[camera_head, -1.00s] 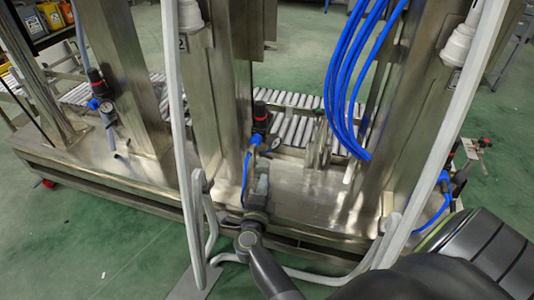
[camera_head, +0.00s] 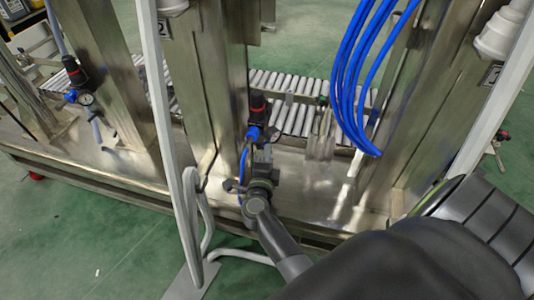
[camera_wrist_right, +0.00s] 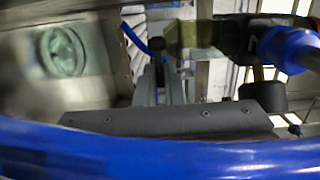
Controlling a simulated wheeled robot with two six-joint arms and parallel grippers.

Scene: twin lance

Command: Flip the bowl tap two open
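The supply unit by the middle column has a black regulator with a red band (camera_head: 257,104), a blue fitting (camera_head: 253,133) and a round gauge (camera_head: 271,134). No tap handle can be made out there; my gripper covers the part below the gauge. My right gripper (camera_head: 262,156) is just under this unit, close to or touching it. In the right wrist view, narrow grey fingers (camera_wrist_right: 160,82) point away beyond a dark plate. Whether they hold anything is unclear. The blurred gauge (camera_wrist_right: 62,50) is at left and a blue fitting (camera_wrist_right: 288,50) at right. My left gripper is out of view.
A blue hose (camera_wrist_right: 160,150) crosses close to the right wrist camera. A pale bent pipe (camera_head: 190,225) stands left of my arm. Steel columns (camera_head: 208,85) flank the unit, and blue hoses (camera_head: 345,75) hang at right. A similar regulator (camera_head: 74,72) is at left.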

